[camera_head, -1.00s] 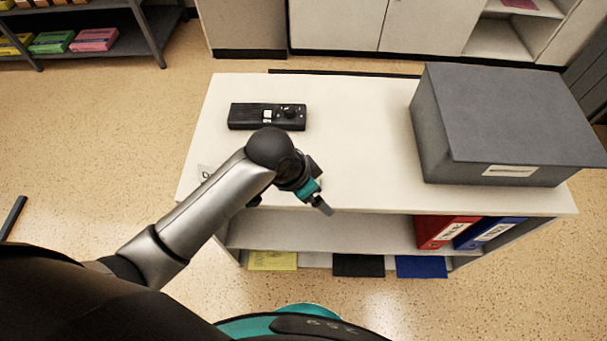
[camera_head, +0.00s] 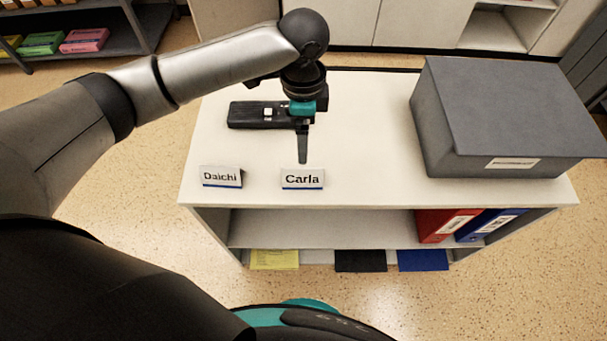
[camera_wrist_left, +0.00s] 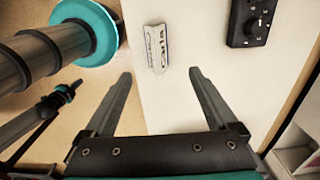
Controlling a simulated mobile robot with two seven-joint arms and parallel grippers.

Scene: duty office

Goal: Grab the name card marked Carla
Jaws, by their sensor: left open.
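The white name card marked Carla (camera_head: 302,179) stands near the front edge of the cabinet top, with a blue strip along its bottom. A similar card marked Daichi (camera_head: 221,177) stands to its left. My left gripper (camera_head: 303,158) points down just behind the Carla card in the head view, with only one finger clearly seen. In the left wrist view, the gripper (camera_wrist_left: 160,73) is open and empty. A card (camera_wrist_left: 157,48), apparently Carla, is just beyond the gap between the fingertips; its writing is hard to read.
A large grey box (camera_head: 500,110) stands at the right. Red (camera_head: 440,226) and blue (camera_head: 485,226) binders are below. The top's middle is clear.

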